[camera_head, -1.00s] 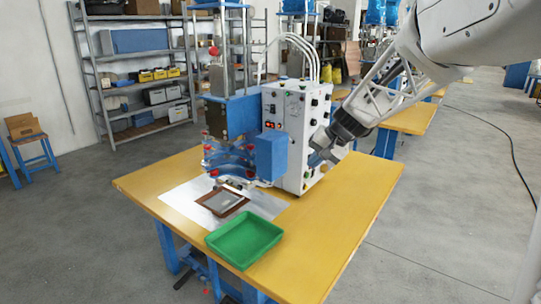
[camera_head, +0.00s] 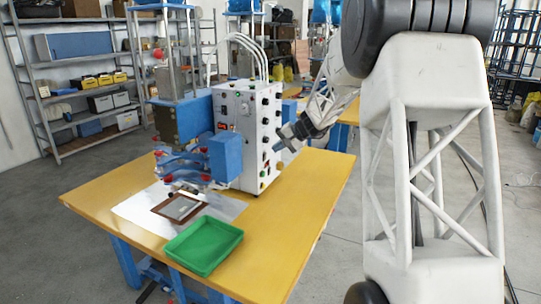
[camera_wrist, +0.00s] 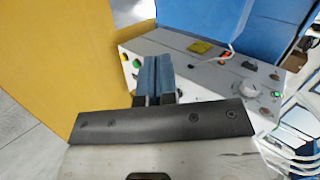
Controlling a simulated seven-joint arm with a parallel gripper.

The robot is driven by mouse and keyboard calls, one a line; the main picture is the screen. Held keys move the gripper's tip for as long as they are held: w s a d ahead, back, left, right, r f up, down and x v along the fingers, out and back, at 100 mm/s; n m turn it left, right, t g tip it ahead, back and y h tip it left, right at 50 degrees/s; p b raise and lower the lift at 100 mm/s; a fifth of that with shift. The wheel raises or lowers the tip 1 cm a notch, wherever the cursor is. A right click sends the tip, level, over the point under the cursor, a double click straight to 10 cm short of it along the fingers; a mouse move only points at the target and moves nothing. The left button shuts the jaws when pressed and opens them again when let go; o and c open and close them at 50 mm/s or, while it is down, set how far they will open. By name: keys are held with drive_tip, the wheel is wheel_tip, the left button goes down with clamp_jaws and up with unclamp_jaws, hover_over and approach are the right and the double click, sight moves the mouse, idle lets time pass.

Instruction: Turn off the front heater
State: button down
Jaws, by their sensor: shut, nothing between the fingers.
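The white control box (camera_head: 240,106) of the welding machine stands on the yellow table, with knobs, buttons and a red display on its faces. My gripper (camera_head: 281,143) is at the box's right-hand side in the head view, close to its switch face. In the wrist view the two blue-grey fingers (camera_wrist: 155,72) are together and empty, in front of the box's panel (camera_wrist: 200,66). I cannot tell which control is the front heater's, or whether the fingers touch the panel.
The blue-armed welding press (camera_head: 190,160) stands left of the box. A brown frame (camera_head: 180,207) lies on a pale sheet below it. A green tray (camera_head: 203,245) sits near the table's front edge. The table (camera_head: 300,205) is clear at the right.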

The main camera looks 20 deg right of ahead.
drive_tip(key=w+d+f+m+t, duration=0.1)
drive_tip(key=w+d+f, duration=0.4)
drive_tip(key=w+d, duration=0.2)
drive_tip(key=w+d+f+m+t+y, duration=0.1)
drive_tip(key=w+d+f+t, duration=0.1)
drive_tip(key=w+d+f, duration=0.3)
drive_tip(key=w+d, duration=0.2)
drive_tip(key=shift+w+d+f+m, duration=0.15)
drive_tip(key=shift+w+f+m, duration=0.15)
drive_tip(key=shift+w+m, duration=0.1)
approach(265, 157)
drive_tip(key=x, duration=0.5)
drive_tip(key=shift+w+d+f, duration=0.1)
drive_tip(key=shift+d+f, duration=0.05)
drive_tip(key=shift+d, duration=0.05)
drive_tip(key=shift+w+a, duration=0.65)
drive_tip(key=shift+a, duration=0.1)
